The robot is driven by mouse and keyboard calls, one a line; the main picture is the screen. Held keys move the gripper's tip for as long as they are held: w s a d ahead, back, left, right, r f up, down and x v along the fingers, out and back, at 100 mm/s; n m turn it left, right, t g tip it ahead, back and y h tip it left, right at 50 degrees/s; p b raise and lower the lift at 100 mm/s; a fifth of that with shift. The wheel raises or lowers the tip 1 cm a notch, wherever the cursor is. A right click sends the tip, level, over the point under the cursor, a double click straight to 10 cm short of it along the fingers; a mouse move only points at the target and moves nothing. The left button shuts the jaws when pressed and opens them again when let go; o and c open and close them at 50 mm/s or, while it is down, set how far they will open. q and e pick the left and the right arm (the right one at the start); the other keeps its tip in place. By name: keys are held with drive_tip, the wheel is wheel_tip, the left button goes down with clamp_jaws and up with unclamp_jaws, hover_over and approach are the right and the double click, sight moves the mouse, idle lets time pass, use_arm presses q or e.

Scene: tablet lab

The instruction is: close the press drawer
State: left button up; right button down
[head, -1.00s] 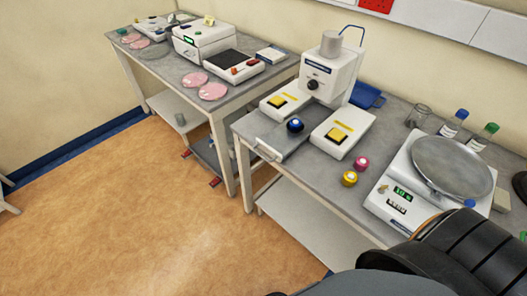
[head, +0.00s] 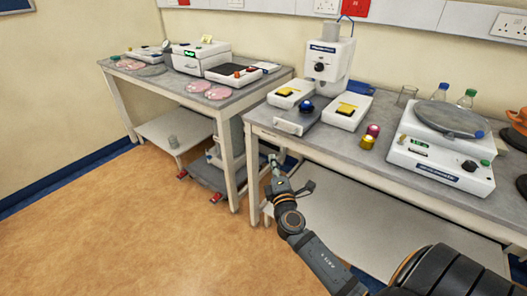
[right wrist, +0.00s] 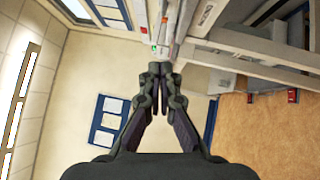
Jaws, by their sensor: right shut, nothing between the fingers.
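The press (head: 328,60) stands at the back of the right-hand bench, white with a black knob. Its grey drawer (head: 292,119) sticks out forward between two white blocks with yellow-and-black buttons, its handle at the bench's front edge. A blue-topped dark round item (head: 307,107) sits on or beside the drawer; I cannot tell which. My right gripper (head: 273,160) is in front of the bench, below and a little left of the drawer handle, apart from it. In the right wrist view the right gripper's fingers (right wrist: 159,72) are together and empty. My left gripper is out of view.
A red-capped and a yellow item (head: 367,142) stand right of the press. A balance (head: 440,150) fills the bench's right side, with bottles behind it. Another bench (head: 150,85) with instruments and pink dishes stands left. Open floor lies in front.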

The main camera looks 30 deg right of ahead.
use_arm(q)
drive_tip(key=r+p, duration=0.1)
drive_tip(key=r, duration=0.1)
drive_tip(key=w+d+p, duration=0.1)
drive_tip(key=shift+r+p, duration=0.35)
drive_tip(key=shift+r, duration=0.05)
use_arm(e)
drive_tip(key=s+d+x, duration=0.1)
drive_tip(key=d+x, duration=0.2)
drive_tip(key=x, duration=1)
